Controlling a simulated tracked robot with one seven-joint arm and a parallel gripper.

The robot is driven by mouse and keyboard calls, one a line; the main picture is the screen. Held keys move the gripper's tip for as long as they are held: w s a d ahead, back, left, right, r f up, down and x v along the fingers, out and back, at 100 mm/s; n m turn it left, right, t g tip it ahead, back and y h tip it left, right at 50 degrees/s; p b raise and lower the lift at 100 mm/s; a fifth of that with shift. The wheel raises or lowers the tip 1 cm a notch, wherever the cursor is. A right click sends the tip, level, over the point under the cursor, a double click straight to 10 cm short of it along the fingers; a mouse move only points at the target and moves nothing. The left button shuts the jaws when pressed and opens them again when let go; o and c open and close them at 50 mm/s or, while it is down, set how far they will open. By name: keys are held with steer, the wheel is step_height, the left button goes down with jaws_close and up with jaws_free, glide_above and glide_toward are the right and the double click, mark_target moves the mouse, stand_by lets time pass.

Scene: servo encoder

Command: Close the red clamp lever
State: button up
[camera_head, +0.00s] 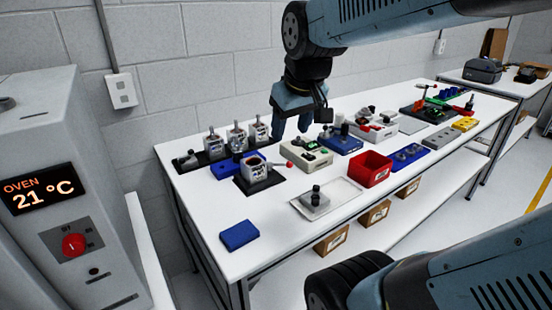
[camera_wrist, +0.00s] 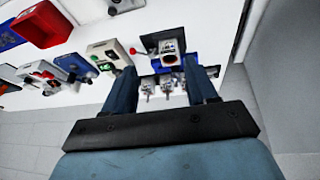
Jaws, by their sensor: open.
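A lever with a red ball end (camera_head: 289,164) sticks out to the right from a dark fixture (camera_head: 262,184) that holds a grey motor-like part (camera_head: 253,169). In the wrist view the red ball (camera_wrist: 132,51) shows left of that fixture (camera_wrist: 150,40), beyond the fingers. More red handles (camera_head: 422,90) show on a dark board at the table's far end; I cannot tell which is the clamp lever meant. My gripper (camera_head: 291,126) is open and empty, pointing down above the table's back part. In the wrist view its two fingers (camera_wrist: 163,72) are wide apart, touching no lever.
Several grey units (camera_head: 237,136) stand behind the fixture. A beige box (camera_head: 305,154) and a red bin (camera_head: 371,168) stand to its right. A white tray (camera_head: 340,190) and a blue block (camera_head: 239,235) lie in front. The table's front left is mostly clear.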

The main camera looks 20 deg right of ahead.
steer(key=w+d+f, duration=0.1)
steer(key=w, duration=0.2)
steer(key=w+d+f+n+g, duration=0.1)
steer(key=w, duration=0.3)
steer(key=w+d+f+n, duration=0.1)
steer(key=w, duration=0.2)
steer(key=shift+w+d+g+h, duration=0.15)
steer(key=shift+d+g+h, duration=0.15)
steer(key=shift+c, duration=0.3)
steer(key=n+g, duration=0.2)
steer(key=n, duration=0.1)
glide_above(279, 165)
steer(key=s, duration=0.3)
step_height(279, 165, down, 8)
steer(key=shift+h, duration=0.4)
steer(key=d+f, duration=0.1)
steer(key=f, duration=0.3)
steer(key=w+d+f, duration=0.1)
steer(key=f, duration=0.4)
steer(key=d+f, duration=0.1)
steer(key=f, duration=0.3)
steer(key=shift+w+d+f, duration=0.1)
steer(key=shift+w+f, duration=0.05)
steer(key=shift+w, duration=0.2)
steer(key=shift+c, duration=0.2)
jaws_close()
